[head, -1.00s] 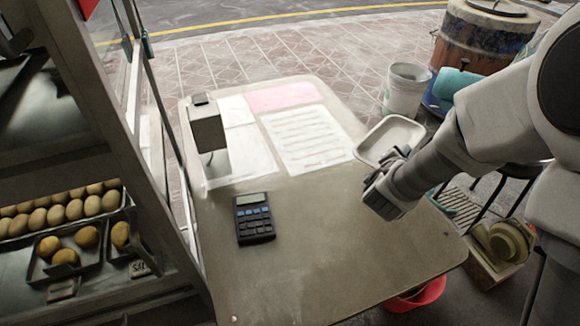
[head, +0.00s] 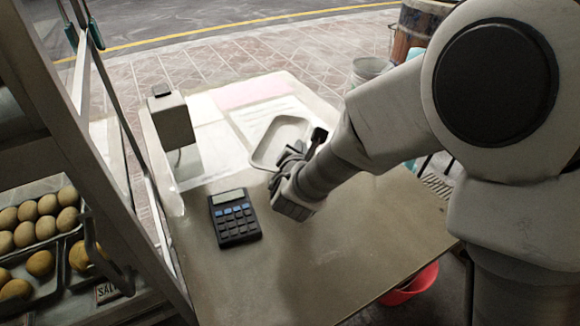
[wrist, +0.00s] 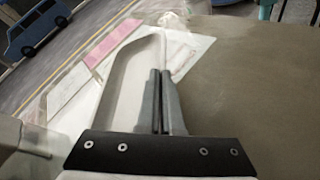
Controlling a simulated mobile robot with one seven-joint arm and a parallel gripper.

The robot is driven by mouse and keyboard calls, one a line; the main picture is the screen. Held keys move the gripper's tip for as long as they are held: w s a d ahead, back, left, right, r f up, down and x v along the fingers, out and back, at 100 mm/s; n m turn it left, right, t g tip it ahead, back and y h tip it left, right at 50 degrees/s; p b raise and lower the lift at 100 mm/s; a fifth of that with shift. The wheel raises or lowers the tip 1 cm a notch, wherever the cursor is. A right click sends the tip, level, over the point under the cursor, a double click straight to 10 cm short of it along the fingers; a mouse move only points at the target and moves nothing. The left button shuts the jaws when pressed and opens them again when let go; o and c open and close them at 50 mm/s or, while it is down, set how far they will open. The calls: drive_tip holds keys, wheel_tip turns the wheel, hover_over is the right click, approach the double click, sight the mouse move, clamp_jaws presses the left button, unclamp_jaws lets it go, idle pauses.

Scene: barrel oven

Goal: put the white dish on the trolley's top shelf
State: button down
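The white dish (head: 284,134) is a shallow rounded rectangular tray, seen in the head view above the papers at the table's far side. My gripper (head: 287,160) is at the dish's near edge. In the wrist view the two fingers of my gripper (wrist: 161,80) are close together on the rim of the dish (wrist: 128,95), which extends to their left. The dish looks empty. I cannot make out a trolley for certain in either view.
The table (head: 300,250) bears a calculator (head: 235,218), a grey box on a stand (head: 170,120) and paper sheets (head: 215,155). A red bowl (head: 410,285) is below the table's right edge. The table front is clear.

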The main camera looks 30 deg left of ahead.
drive_tip(key=shift+s+a+f, duration=0.2)
drive_tip(key=shift+a+f, duration=0.1)
drive_tip(key=shift+a, duration=0.15)
drive_tip(key=shift+s+a+f, duration=0.15)
drive_tip(key=shift+a+f, duration=0.1)
drive_tip(key=shift+a, duration=0.2)
drive_tip(key=shift+a+f, duration=0.1)
drive_tip(key=shift+f, duration=0.1)
drive_tip(key=shift+f+b, duration=1)
drive_tip(key=shift+f, duration=0.8)
drive_tip(key=shift+f, duration=0.1)
drive_tip(key=shift+f, duration=0.15)
drive_tip(key=c, duration=1.4)
unclamp_jaws()
drive_tip(key=shift+o, duration=0.2)
